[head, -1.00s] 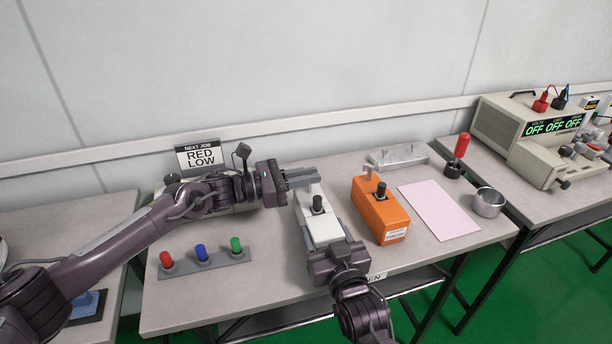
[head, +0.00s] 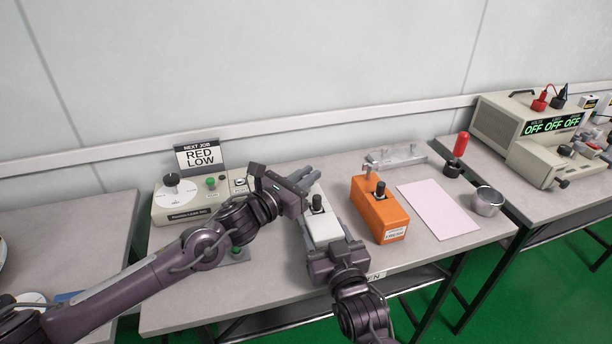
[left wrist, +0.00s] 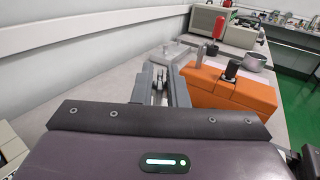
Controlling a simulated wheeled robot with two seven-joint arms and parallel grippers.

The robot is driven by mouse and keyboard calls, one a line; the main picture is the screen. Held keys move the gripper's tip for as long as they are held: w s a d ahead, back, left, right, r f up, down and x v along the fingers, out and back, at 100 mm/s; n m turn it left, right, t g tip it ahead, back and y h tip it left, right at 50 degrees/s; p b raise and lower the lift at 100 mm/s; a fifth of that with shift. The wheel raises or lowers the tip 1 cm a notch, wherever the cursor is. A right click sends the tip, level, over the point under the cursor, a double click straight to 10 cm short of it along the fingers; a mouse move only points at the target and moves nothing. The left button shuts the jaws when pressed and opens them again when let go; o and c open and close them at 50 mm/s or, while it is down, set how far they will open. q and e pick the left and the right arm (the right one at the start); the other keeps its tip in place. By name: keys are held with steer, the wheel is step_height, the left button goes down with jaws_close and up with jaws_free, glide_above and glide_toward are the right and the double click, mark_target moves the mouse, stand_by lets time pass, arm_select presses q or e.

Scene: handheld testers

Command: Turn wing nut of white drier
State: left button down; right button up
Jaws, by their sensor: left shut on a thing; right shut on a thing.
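The white drier (head: 327,232) is a white block with a black knob (head: 317,203) on top, on the middle table in the head view. My right gripper (head: 332,252) is shut on the near end of the white drier.
An orange drier (head: 380,215) stands close on the right, with a pink sheet (head: 438,208) and a metal cup (head: 488,201) beyond it. A grey metal fixture (head: 395,157) lies behind. A dial box (head: 182,205) and a RED LOW sign (head: 200,157) stand at the left.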

arm_select(q)
steer(key=shift+n+t+y, duration=0.6)
steer(key=shift+y, duration=0.4)
steer(key=c, duration=1.4)
jaws_free()
steer(key=shift+c, duration=0.2)
steer(key=v, duration=1.2)
steer(key=shift+f, duration=0.15)
